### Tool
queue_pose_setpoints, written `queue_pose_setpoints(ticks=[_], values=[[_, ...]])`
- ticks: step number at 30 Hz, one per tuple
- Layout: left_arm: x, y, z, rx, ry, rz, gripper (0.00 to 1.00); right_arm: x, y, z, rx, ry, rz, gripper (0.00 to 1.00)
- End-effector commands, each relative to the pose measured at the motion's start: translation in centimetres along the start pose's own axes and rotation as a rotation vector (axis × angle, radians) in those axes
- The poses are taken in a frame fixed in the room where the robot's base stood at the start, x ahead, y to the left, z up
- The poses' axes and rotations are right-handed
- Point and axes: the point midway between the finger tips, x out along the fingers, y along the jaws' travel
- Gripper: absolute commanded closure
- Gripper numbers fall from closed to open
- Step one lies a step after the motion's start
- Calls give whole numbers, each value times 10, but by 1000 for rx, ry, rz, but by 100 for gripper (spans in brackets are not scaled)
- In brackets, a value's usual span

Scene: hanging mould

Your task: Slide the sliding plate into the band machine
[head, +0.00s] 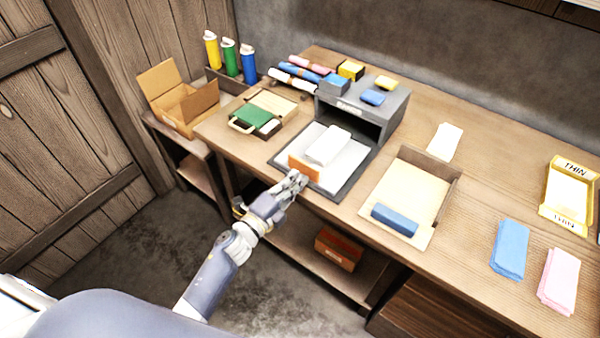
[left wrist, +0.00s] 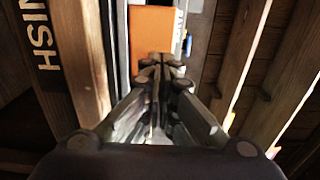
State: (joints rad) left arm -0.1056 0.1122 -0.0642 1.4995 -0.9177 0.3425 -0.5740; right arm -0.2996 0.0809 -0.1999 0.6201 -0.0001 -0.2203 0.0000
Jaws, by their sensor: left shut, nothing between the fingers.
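The band machine (head: 352,113) is a dark grey box with an open front, standing towards the back of the workbench. The sliding plate (head: 347,158) is pale, lies on a dark base in front of the opening and carries a white block (head: 328,145). An orange piece (head: 304,168) stands at the plate's near edge; it also shows in the left wrist view (left wrist: 152,32). My left gripper (head: 299,178) is shut and empty, its fingertips close to the orange piece; I cannot tell whether they touch. My right gripper is not in view.
A wooden tray (head: 449,188) with a blue block (head: 395,220) lies right of the machine. A green-lidded box (head: 256,119) is to the left. Blue (head: 509,250) and pink (head: 558,282) cloths and a yellow holder (head: 567,194) are at the right. A shelf (head: 300,245) runs below the bench.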

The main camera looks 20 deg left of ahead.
Motion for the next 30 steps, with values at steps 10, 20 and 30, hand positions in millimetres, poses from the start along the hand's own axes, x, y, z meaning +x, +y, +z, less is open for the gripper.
queue_pose_setpoints(ticks=[10,20,30], values=[[22,0,0,-1,1,0,100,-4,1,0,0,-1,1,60],[22,0,0,0,1,0,100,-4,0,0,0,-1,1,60],[60,2,0,2,2,-5,100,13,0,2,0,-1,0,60]])
